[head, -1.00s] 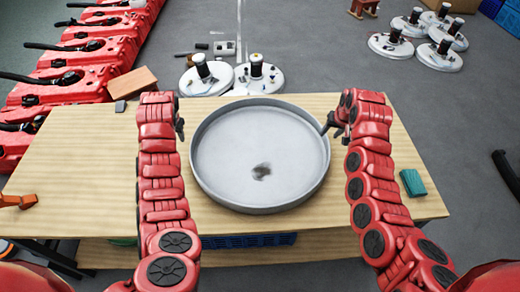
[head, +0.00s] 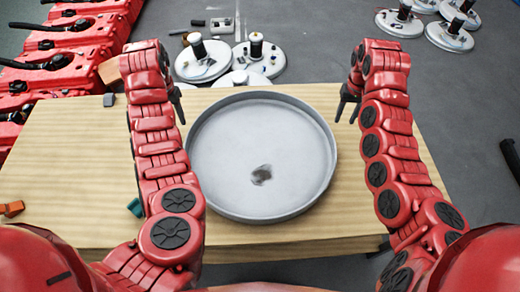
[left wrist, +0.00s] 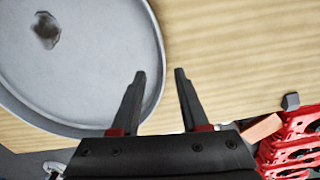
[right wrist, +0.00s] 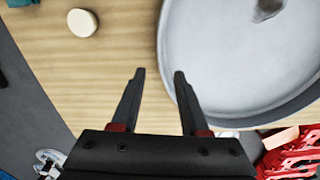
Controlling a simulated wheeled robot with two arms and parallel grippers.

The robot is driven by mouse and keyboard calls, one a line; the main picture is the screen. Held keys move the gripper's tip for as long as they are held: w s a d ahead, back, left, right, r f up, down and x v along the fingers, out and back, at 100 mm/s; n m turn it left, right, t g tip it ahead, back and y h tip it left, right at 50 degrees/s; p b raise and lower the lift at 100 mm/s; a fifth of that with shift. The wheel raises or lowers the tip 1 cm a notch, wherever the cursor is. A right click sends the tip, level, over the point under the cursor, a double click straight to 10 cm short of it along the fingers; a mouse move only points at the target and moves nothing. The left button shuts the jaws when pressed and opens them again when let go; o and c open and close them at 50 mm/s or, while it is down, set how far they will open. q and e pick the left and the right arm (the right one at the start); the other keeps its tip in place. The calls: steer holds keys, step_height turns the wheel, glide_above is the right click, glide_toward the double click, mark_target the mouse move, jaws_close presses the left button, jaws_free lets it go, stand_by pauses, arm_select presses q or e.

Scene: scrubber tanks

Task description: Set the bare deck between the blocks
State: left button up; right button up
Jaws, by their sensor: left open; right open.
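A wide, shallow round grey pan (head: 225,150), likely the bare deck, lies on the wooden table with a dark smudge on its floor. It also shows in the left wrist view (left wrist: 85,70) and the right wrist view (right wrist: 225,60). My left gripper (head: 179,104) is open and empty, pointing down at the pan's left rim; in the left wrist view its fingers (left wrist: 160,75) are close to the rim. My right gripper (head: 347,110) is open and empty just right of the pan; its fingers (right wrist: 159,75) are beside the rim. No blocks flanking the pan are clearly identifiable.
A small grey block (head: 109,99), a brown block (head: 107,71) and an orange piece (head: 12,208) are at the left. A teal piece (head: 135,207) shows beside my left arm. A white round piece (right wrist: 82,22) lies right of the pan. White discs (head: 203,66) stand beyond the table.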

arm_select(q)
steer(key=shift+f, duration=0.1)
arm_select(e)
steer(key=shift+f, duration=0.1)
arm_select(q)
glide_toward(186, 143)
steer(key=shift+s+f, duration=0.2)
steer(key=shift+f, duration=0.3)
arm_select(e)
glide_above(334, 144)
step_height(334, 144, down, 6)
steer(key=shift+w+r, duration=0.1)
steer(key=shift+r, duration=0.05)
arm_select(q)
step_height(334, 144, down, 12)
steer(key=shift+r, duration=0.2)
arm_select(e)
step_height(334, 144, down, 12)
steer(key=shift+d+r, duration=0.1)
steer(key=shift+r, duration=0.1)
arm_select(q)
jaws_close()
arm_select(e)
jaws_close()
arm_select(q)
steer(key=shift+w, duration=0.1)
